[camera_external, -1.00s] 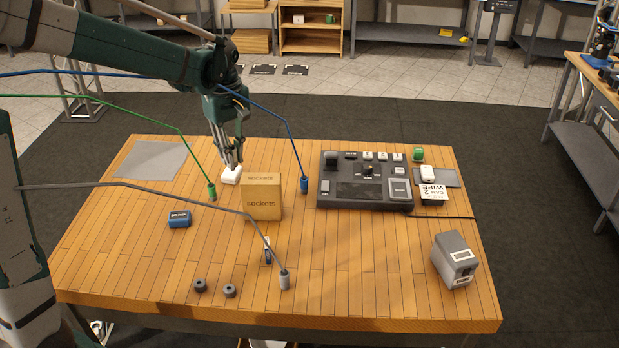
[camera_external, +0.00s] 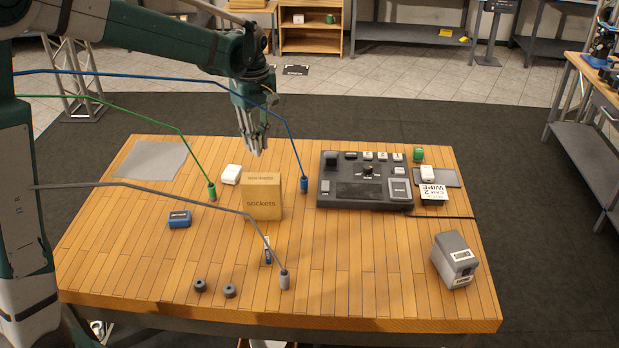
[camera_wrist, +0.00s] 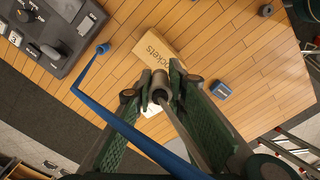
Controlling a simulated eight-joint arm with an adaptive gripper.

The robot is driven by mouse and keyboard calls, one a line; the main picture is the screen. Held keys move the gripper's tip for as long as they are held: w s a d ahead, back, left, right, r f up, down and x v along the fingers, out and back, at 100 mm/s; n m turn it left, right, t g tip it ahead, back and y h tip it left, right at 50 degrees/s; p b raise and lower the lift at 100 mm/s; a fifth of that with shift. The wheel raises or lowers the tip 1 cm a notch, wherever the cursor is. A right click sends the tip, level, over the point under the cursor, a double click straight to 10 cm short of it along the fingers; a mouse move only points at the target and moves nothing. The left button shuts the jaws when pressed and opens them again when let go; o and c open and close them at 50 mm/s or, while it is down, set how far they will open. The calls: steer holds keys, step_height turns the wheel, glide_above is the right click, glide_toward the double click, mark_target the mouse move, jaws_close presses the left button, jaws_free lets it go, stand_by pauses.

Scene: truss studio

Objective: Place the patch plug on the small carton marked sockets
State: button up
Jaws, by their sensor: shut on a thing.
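The small carton marked sockets (camera_external: 262,197) stands upright on the wooden table, left of the console; its lettering also shows in the wrist view (camera_wrist: 170,42). My gripper (camera_external: 254,152) is above and just behind the carton. In the wrist view my gripper (camera_wrist: 158,88) is shut on a small grey cylindrical piece (camera_wrist: 160,84), which I take to be the patch plug. The piece overlaps the carton's near end in that view; whether it touches is not clear. In the external view the fingers hide it. A white block (camera_external: 231,174) sits left of the carton.
Blue (camera_external: 304,184), green (camera_external: 212,191) and grey (camera_external: 285,280) cable ends stand on the table, their cables arching across it. The black console (camera_external: 365,185) is right of the carton. A blue box (camera_external: 180,219) lies front left.

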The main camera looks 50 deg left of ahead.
glide_above(260, 178)
steer(key=shift+d+f, duration=0.1)
steer(key=shift+f, duration=2.3)
steer(key=shift+f, duration=2.1)
steer(key=shift+f, duration=0.1)
steer(key=o, duration=0.9)
steer(key=shift+c, duration=0.2)
steer(key=shift+r, duration=6.15)
